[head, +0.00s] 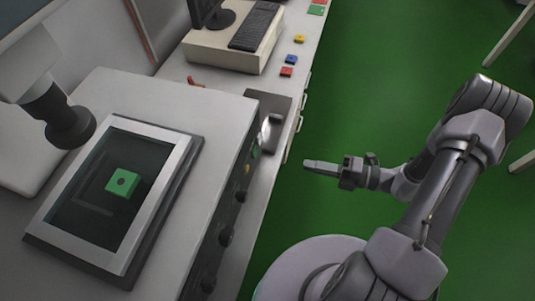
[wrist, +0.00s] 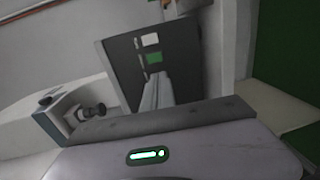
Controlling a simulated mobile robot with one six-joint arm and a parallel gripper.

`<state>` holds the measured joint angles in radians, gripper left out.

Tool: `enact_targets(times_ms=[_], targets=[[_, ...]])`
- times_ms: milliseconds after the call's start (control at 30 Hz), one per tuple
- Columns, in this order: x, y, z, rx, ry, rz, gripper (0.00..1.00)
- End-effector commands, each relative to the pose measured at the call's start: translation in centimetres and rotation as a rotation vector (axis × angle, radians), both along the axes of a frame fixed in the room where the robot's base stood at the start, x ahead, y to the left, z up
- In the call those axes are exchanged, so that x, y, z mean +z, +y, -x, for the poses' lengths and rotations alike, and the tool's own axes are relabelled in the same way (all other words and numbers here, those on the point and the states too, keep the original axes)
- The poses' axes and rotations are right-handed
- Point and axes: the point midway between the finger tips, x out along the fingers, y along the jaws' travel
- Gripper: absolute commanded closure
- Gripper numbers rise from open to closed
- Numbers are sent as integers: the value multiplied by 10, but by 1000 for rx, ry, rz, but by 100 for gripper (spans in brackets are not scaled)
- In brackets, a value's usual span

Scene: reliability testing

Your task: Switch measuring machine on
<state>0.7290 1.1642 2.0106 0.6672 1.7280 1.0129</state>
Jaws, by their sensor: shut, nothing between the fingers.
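The measuring machine (head: 225,110) is a large pale grey unit at the left, with a dark glass stage in a light frame (head: 152,205). A green block (head: 122,182) with a dark round spot lies on the glass, and a dark lens barrel (head: 70,125) hangs over its far left corner. The machine's dark front side has several knobs (head: 226,236). My gripper (head: 306,163) is shut and empty, pointing left at this side, with a gap between. In the wrist view, my gripper (wrist: 160,80) points toward a dark panel (wrist: 190,60) with a white square (wrist: 149,39) and a green square (wrist: 153,58).
A keyboard (head: 256,27) and a monitor stand on a beige box behind the machine. Yellow, red and blue blocks (head: 287,72) lie along the bench edge. A red object (head: 195,82) lies behind the machine. The green floor (head: 400,60) right of the bench is open.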

Motion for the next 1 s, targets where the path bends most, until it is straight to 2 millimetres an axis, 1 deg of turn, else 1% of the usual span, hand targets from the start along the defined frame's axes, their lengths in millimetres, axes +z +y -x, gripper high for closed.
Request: enact_targets(times_ms=[67, 167, 500, 600, 700, 833, 1000], targets=[[-1, 3, -1, 2, -1, 0, 100], [-3, 15, -5, 5, -1, 0, 100], [-13, 85, -29, 9, -1, 2, 100], [-16, 103, -36, 7, -3, 2, 100], [-17, 117, -41, 5, -3, 2, 100], [-18, 128, -46, 4, -2, 2, 100], [-17, 131, -47, 3, -2, 2, 100]])
